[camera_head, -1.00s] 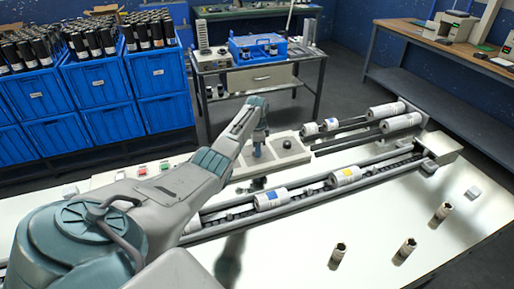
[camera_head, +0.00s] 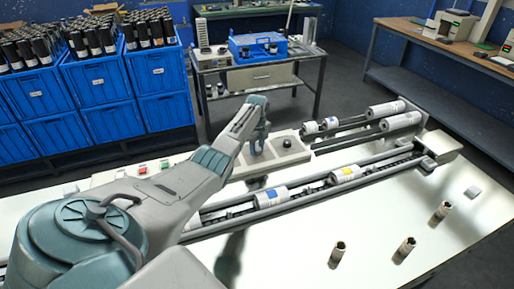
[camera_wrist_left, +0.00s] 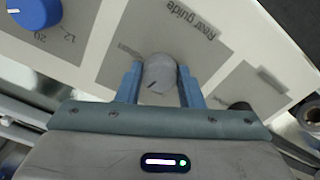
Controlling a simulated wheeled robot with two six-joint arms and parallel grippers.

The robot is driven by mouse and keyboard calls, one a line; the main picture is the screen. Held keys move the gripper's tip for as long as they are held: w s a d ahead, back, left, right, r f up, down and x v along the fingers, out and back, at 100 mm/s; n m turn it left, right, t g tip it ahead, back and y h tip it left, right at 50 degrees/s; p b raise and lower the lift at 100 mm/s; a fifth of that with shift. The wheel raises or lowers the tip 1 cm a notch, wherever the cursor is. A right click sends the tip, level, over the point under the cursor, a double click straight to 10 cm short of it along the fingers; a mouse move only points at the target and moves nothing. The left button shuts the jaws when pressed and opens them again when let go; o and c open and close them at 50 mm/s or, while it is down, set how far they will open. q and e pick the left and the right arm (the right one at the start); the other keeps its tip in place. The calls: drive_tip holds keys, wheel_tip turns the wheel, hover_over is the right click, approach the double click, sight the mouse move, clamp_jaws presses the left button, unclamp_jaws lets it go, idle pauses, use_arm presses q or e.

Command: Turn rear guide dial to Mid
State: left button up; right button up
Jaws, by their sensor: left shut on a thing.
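The rear guide dial (camera_wrist_left: 159,76) is a round grey knob with a dark pointer line, on a panel printed "Rear guide" in the left wrist view. My left gripper (camera_wrist_left: 159,88) has its two blue fingers on either side of the dial and is shut on it. The pointer line slants toward the lower left in that view. The scale words around the dial are mostly covered or too blurred to read. In the head view my left gripper (camera_head: 257,147) reaches down to the light control panel (camera_head: 238,172), hiding the dial. My right gripper is not in view.
A blue dial (camera_wrist_left: 34,10) with numbers sits on the panel's left in the wrist view. A conveyor with labelled rolls (camera_head: 271,197) runs in front of the panel. Several small cylinders, including one (camera_head: 338,254), stand on the white table. Blue crates (camera_head: 96,83) stand behind.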

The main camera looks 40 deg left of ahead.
sight(257, 148)
use_arm(q)
drive_tip(key=shift+r+m, duration=0.15)
drive_tip(key=shift+m, duration=0.85)
drive_tip(key=o, duration=1)
drive_tip(key=shift+c, duration=0.2)
wheel_tip(257, 148, up, 11)
drive_tip(key=b, duration=0.2)
